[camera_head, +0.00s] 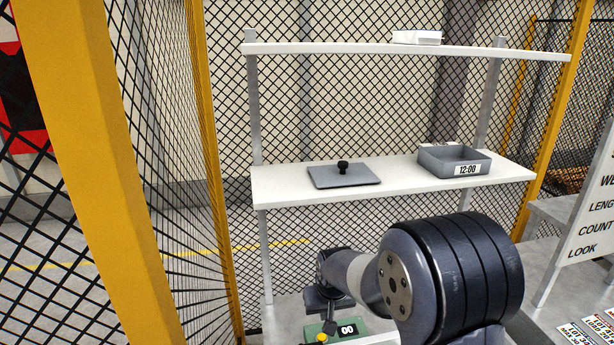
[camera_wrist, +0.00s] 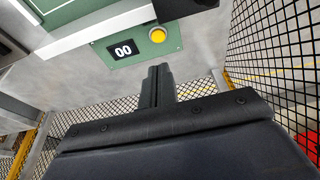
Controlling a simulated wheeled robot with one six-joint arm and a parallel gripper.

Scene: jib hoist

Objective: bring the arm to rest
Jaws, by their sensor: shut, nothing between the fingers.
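My arm reaches forward from the bottom right of the head view, with its large dark joint in front. My gripper (camera_wrist: 160,70) shows in the wrist view with its two dark fingers together and nothing between them.
A white shelf (camera_head: 280,187) holds a grey plate with a black knob (camera_head: 343,175) and a grey bin (camera_head: 455,160) labelled 12:00. An upper shelf (camera_head: 300,48) carries a white box (camera_head: 416,37). Mesh fence with a yellow post (camera_head: 95,160) stands left; a sign board (camera_head: 590,215) stands right.

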